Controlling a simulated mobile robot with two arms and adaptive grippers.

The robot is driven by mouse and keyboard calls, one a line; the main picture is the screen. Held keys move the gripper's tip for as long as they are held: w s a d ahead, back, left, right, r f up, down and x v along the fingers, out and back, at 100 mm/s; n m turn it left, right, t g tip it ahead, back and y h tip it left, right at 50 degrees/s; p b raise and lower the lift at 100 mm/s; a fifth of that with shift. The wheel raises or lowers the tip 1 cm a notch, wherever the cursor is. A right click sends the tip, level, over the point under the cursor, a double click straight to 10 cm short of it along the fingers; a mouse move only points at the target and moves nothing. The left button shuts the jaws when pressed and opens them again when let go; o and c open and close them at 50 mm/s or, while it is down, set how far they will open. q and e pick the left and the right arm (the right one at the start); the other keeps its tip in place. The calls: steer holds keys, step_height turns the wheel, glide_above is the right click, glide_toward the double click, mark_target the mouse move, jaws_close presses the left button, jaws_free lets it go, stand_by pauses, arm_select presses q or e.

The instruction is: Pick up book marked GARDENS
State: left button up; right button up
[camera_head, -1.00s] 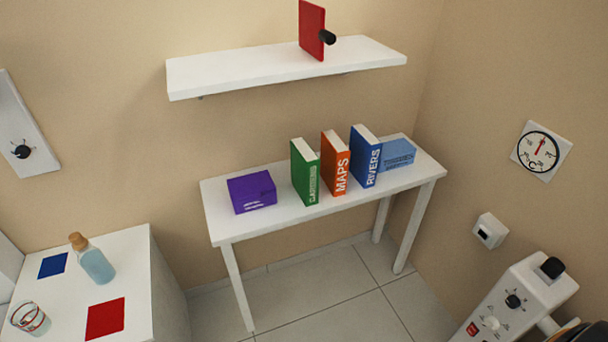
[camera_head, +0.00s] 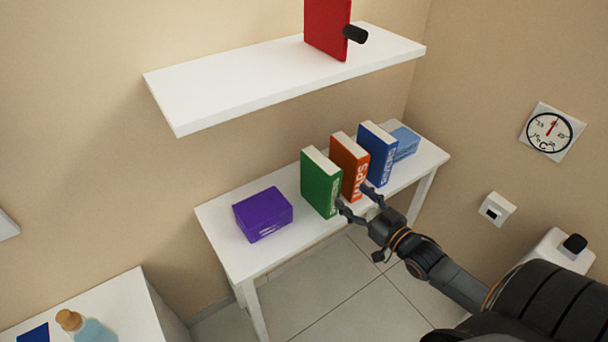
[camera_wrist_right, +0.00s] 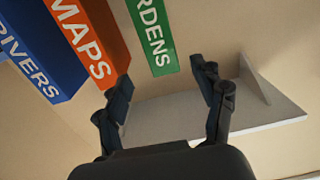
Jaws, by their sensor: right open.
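The green GARDENS book (camera_head: 320,184) stands upright on the white table, left of the orange MAPS book (camera_head: 348,165). Its spine, reading "RDENS", also shows in the right wrist view (camera_wrist_right: 151,32). My right gripper (camera_head: 357,198) is open and empty, its fingertips in front of the spines of the GARDENS and MAPS books. In the right wrist view the open fingers (camera_wrist_right: 166,80) point toward the books, with the GARDENS spine beyond and between them. I cannot tell whether a finger touches a book. My left gripper is not in view.
The blue RIVERS book (camera_head: 377,152) stands right of MAPS, with a light blue box (camera_head: 406,143) behind it. A purple box (camera_head: 263,214) sits left of GARDENS, with bare table (camera_head: 222,226) around it. A white shelf (camera_head: 240,84) above holds a red panel (camera_head: 326,28).

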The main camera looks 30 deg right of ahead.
glide_toward(321, 165)
steer(key=shift+w+d+f+t, duration=0.15)
steer(key=shift+w+d+f, duration=0.2)
steer(key=shift+w, duration=0.25)
steer(key=shift+w+d+f+t, duration=0.15)
steer(key=shift+w+d+f, duration=0.15)
steer(key=shift+w+f, duration=0.25)
steer(key=w, duration=0.4)
steer(key=shift+a+f, duration=0.15)
steer(key=shift+a, duration=0.1)
steer(key=shift+w+p, duration=0.3)
steer(key=shift+w, duration=0.05)
steer(key=w, duration=0.4)
steer(key=shift+w+a+f, duration=0.2)
steer(key=shift+w+a, duration=0.15)
steer(key=shift+w, duration=0.05)
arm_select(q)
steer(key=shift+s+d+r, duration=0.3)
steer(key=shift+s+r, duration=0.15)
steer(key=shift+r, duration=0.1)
arm_select(e)
steer(key=shift+s, duration=0.1)
steer(key=shift+c, duration=0.4)
jaws_close()
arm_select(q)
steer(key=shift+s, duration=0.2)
arm_select(e)
steer(key=shift+r, duration=0.1)
